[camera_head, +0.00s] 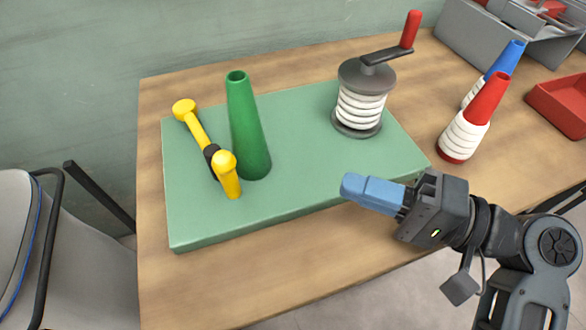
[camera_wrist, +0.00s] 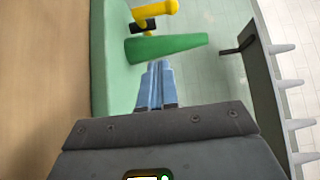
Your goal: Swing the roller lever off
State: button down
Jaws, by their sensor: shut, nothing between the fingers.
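The yellow roller lever (camera_head: 197,128) stands at the left of the green board (camera_head: 300,178), with a yellow knob at its far end, a black collar and a yellow post at its near end. The green cone (camera_head: 248,130) stands upright just right of the lever; I cannot tell whether they touch. In the wrist view the lever (camera_wrist: 155,10) shows at the top, partly cut off, with the green cone (camera_wrist: 165,46) below it. My gripper (camera_head: 346,185) has blue fingers, shut and empty, above the board's front right edge. It also shows in the wrist view (camera_wrist: 160,66), apart from the cone.
A grey spool with white thread (camera_head: 360,107) and a red-handled crank (camera_head: 400,45) stands at the board's back right. Thread-wound red (camera_head: 487,100) and blue (camera_head: 507,58) cones, a red tray (camera_head: 560,105) and a grey box (camera_head: 480,35) stand further right. The board's middle is clear.

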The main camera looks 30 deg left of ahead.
send_near(236, 175)
jog(key=w+a, duration=0.1)
jog(key=a, duration=0.1)
jog(key=w+a, duration=0.2)
jog(key=shift+w+f, duration=0.2)
jog(key=shift+w, duration=0.1)
jog(key=shift+s+a+p, duration=0.4)
jog(key=shift+s+a, duration=0.75)
jog(key=shift+s, duration=0.05)
jog(key=shift+s+a, duration=0.35)
jog(key=shift+s, duration=0.1)
jog(key=shift+s, duration=0.1)
jog(key=shift+s+a+r+m+t+p, duration=0.1)
jog(key=shift+s+a+m+t+p, duration=0.15)
jog(key=shift+s+t+p, duration=0.3)
jog(key=s+a+m+t+p, duration=0.4)
jog(key=s+a+t+p, duration=0.2)
jog(key=s+a, duration=0.4)
jog(key=shift+s+a+p, duration=0.25)
jog(key=shift+s+p, duration=0.25)
jog(key=shift+s, duration=0.55)
